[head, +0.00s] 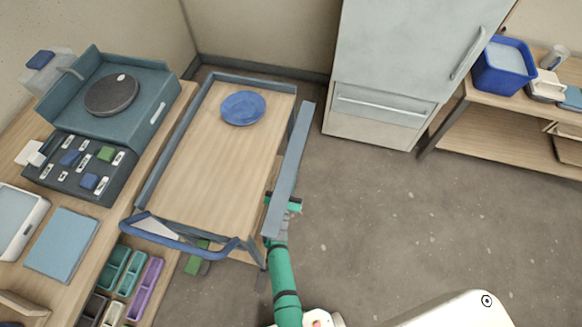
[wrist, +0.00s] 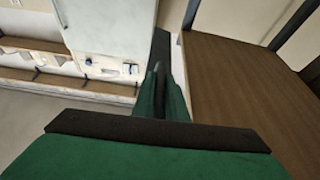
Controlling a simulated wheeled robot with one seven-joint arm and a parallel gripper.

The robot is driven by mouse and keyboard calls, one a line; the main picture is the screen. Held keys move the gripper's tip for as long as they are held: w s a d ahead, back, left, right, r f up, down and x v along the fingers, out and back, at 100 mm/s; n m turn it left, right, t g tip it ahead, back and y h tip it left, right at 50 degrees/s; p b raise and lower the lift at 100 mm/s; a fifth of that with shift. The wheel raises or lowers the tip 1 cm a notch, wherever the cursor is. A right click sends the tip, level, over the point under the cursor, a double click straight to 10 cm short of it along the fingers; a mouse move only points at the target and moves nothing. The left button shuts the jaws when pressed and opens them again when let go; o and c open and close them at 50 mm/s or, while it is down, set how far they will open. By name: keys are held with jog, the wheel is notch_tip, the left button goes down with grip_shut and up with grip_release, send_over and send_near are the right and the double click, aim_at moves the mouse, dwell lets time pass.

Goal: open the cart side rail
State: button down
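The cart (head: 215,165) has a wooden top and blue-grey edges, with a blue handle (head: 190,246) at its near end. Its right side rail (head: 290,165) is a long blue-grey bar, leaning outward with a gap to the wooden top at the far end. My gripper (head: 284,207) is at the near part of this rail. In the wrist view, the green fingers of my gripper (wrist: 161,85) sit on both sides of the dark rail (wrist: 160,50) and appear closed on it. The brown cart top (wrist: 245,85) lies to the right there. The rail's hinge is hidden.
A blue plate (head: 243,108) lies on the cart top. A bench (head: 45,225) with trays and a turntable stands close on the left. A grey cabinet (head: 400,60) and a shelf table (head: 490,125) stand behind. Floor right of the cart is clear.

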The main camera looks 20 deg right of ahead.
jog(key=shift+s+d+r+n+t+y, duration=0.1)
jog(key=shift+r+n+t+y, duration=0.25)
jog(key=shift+n, duration=0.6)
jog(key=shift+s+d+r+n+t+y, duration=0.15)
jog(key=shift+n+y, duration=0.45)
jog(key=shift+n, duration=0.4)
jog(key=shift+d+r+n+t+y, duration=0.15)
jog(key=shift+n+y, duration=0.3)
jog(key=shift+n, duration=0.5)
jog(key=c, duration=1.8)
grip_release()
jog(key=shift+o, duration=0.2)
jog(key=v, duration=1)
jog(key=shift+s+a+f, duration=0.15)
jog(key=shift+s+a, duration=0.05)
jog(key=shift+s, duration=0.1)
